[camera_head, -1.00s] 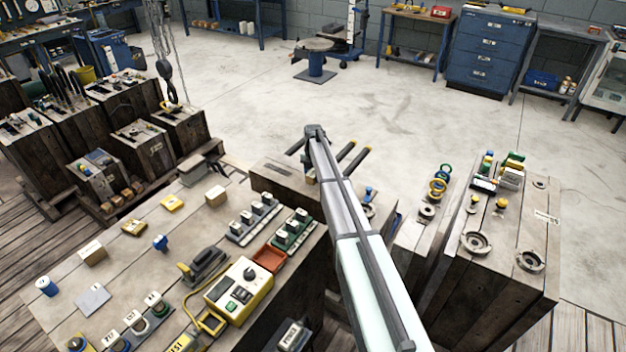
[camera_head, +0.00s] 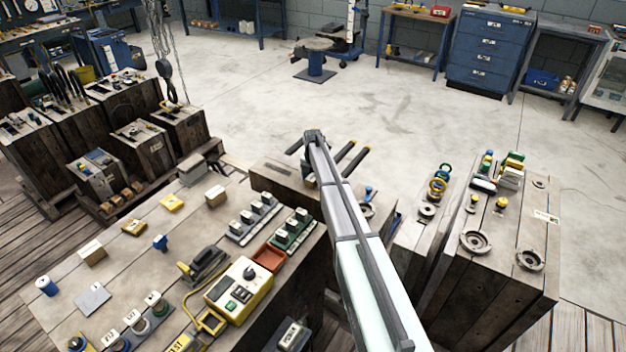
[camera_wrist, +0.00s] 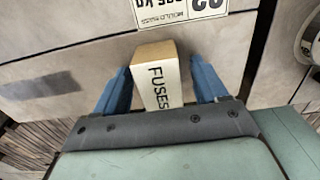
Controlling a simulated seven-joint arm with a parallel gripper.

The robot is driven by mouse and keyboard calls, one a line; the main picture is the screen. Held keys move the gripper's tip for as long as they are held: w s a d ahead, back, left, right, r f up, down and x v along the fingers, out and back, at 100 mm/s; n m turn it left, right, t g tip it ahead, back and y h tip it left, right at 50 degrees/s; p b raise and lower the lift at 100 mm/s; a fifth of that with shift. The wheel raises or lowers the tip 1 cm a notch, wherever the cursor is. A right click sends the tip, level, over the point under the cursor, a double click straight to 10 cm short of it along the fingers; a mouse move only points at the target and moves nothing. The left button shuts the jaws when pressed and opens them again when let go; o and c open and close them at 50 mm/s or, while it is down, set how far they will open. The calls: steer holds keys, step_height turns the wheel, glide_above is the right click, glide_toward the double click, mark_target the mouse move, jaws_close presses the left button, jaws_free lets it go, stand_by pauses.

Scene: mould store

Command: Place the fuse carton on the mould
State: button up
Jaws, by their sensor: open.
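The fuse carton (camera_wrist: 158,82), a small tan box with a white face marked FUSES, stands between my gripper's blue fingers in the wrist view. My gripper (camera_wrist: 161,70) is open, with a finger on each side of the carton and narrow gaps showing. The mould (camera_wrist: 75,35) is a grey-brown planked block behind and below the carton, with a white MOULD label (camera_wrist: 180,8) on it. I cannot tell if the carton's underside touches it. In the head view my arm hides most of the gripper and carton above the mould (camera_head: 270,182).
Left of the mould stands a planked block (camera_head: 135,262) crowded with switches, cartons and a yellow control box (camera_head: 238,291). To the right are blocks with rings (camera_head: 438,186) and round metal fittings (camera_head: 476,242).

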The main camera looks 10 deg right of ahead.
mark_target(313, 177)
step_height(313, 177, up, 12)
steer(key=shift+r, duration=0.15)
stand_by(0.6)
